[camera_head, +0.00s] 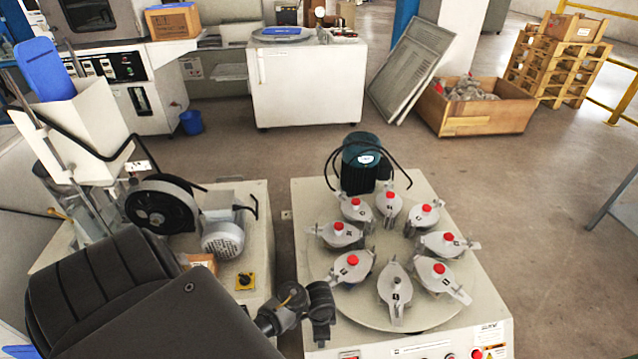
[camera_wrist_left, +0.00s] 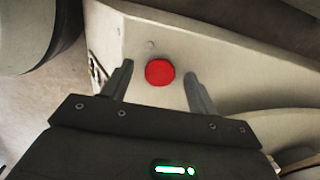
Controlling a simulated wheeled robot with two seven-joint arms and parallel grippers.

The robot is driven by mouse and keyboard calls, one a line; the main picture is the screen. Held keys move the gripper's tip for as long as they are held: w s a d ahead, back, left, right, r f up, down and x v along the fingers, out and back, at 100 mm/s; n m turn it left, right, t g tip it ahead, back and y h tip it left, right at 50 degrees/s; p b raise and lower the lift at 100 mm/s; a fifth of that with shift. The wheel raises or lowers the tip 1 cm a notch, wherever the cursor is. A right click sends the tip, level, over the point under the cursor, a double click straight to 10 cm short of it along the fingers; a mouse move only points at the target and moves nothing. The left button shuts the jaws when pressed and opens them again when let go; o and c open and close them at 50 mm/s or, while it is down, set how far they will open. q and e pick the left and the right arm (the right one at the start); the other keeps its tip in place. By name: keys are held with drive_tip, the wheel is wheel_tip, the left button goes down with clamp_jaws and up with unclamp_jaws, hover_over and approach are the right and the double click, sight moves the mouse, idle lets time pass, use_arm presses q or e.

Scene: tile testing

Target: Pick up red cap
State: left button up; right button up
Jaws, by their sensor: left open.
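A round red cap (camera_wrist_left: 159,72) shows in the left wrist view against a cream surface. It appears between the two fingertips of my left gripper (camera_wrist_left: 160,78), with a gap on each side. Those fingers are open and hold nothing. In the head view my left gripper (camera_head: 321,312) is at the left front part of the cream machine top (camera_head: 304,222), beside the round plate. I cannot make out this cap there; the gripper and arm may hide it. Several metal jars with red knobs, such as this jar (camera_head: 389,207), stand in a ring on the plate.
The round plate (camera_head: 365,310) lies close to the right of my left gripper. A dark green motor (camera_head: 362,165) with black cables stands at the back of the machine. Another machine with a grey motor (camera_head: 222,238) is at the left. Open floor (camera_head: 545,170) lies at the right.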

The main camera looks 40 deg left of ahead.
use_arm(q)
drive_tip(key=shift+f, duration=0.15)
use_arm(e)
drive_tip(key=shift+r, duration=0.2)
use_arm(q)
drive_tip(key=shift+c, duration=0.5)
drive_tip(key=c, duration=0.9)
drive_tip(key=shift+c, duration=0.2)
use_arm(e)
drive_tip(key=shift+r, duration=0.1)
